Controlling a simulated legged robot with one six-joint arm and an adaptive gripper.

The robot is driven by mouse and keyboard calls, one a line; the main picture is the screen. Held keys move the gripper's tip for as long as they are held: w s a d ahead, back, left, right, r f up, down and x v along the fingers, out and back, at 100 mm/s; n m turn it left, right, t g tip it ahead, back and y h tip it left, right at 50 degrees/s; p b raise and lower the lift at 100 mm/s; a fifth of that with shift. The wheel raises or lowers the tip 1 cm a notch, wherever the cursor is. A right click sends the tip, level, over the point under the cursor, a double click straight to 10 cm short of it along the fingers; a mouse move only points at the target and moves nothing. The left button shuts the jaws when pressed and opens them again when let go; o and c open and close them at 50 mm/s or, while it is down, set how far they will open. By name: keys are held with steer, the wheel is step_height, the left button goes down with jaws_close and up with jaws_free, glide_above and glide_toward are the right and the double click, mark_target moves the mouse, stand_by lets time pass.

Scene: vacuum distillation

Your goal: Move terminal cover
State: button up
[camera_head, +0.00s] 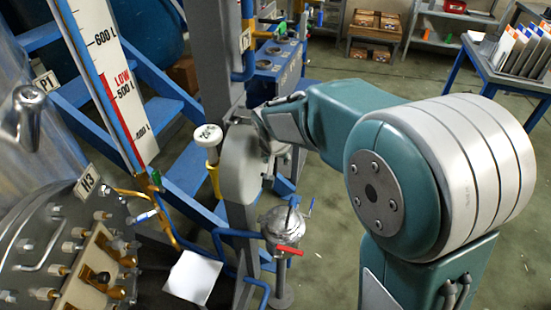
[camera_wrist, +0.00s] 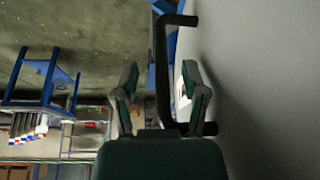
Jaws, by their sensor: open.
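A large grey rounded plate (camera_head: 238,164), which looks like the terminal cover, stands upright beside a grey column. In the wrist view a smooth grey surface (camera_wrist: 265,90) fills the right side, with a black U-shaped handle (camera_wrist: 162,72) standing out from it. My gripper (camera_wrist: 160,95) is open, with one finger on each side of the handle's long bar. The bar shows between the fingers, with visible gaps. In the head view my gripper (camera_head: 266,132) is at the plate's right side, partly hidden by the plate and my arm.
A white-capped yellow valve (camera_head: 208,136) stands just left of the plate. A metal vessel with a red lever (camera_head: 290,250) is below right. Blue stairs (camera_head: 185,165) and a level gauge (camera_head: 118,85) are left. A blue table (camera_head: 505,70) with panels stands far right; open floor lies between.

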steer(key=v, duration=1.2)
steer(key=s+d+n, duration=0.1)
steer(key=s+d, duration=0.4)
steer(key=s, duration=0.5)
steer(key=s+d+n+t, duration=0.1)
steer(key=s+d, duration=0.5)
steer(key=s, duration=0.5)
steer(key=shift+s+f+y, duration=0.25)
steer(key=shift+f+y, duration=0.15)
steer(key=shift+d, duration=0.1)
